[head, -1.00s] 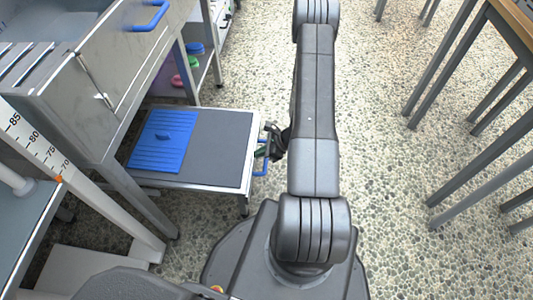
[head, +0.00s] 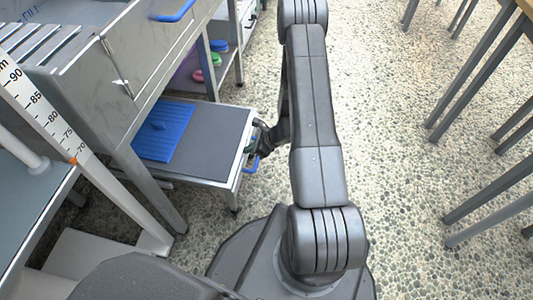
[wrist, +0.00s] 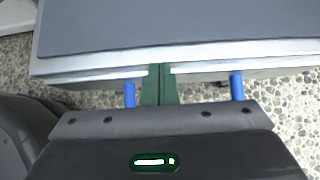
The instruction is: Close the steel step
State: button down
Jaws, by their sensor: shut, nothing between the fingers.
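The steel step (head: 210,142) is a low platform with a dark grey top and steel edges. It sticks out from under the steel tub unit, its inner end beneath the unit. A ribbed blue mat (head: 163,134) lies on its inner part. A blue handle (head: 251,165) is on its outer front edge. My gripper (head: 254,148) is at that front edge. In the wrist view, the green fingers of my gripper (wrist: 160,84) are together and empty, between the two posts of the blue handle (wrist: 237,88). Their tips appear to meet the steel front edge of the step (wrist: 100,72).
The steel tub unit (head: 125,60) with legs stands over the step's inner end. A slanted measuring scale (head: 52,118) is at left. Shelf items, blue (head: 219,46) and green, sit behind. Table legs (head: 485,190) stand at right, with open pebbled floor between.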

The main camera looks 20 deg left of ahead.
aim_at(195, 140)
jog(key=s+a, duration=0.1)
jog(key=a, duration=0.5)
jog(key=s+a, duration=0.2)
jog(key=a, duration=0.5)
jog(key=s+a+b, duration=0.1)
jog(key=a, duration=0.5)
jog(key=shift+s+a, duration=0.35)
jog(key=shift+s, duration=0.05)
jog(key=shift+a, duration=0.35)
jog(key=shift+a+r, duration=0.1)
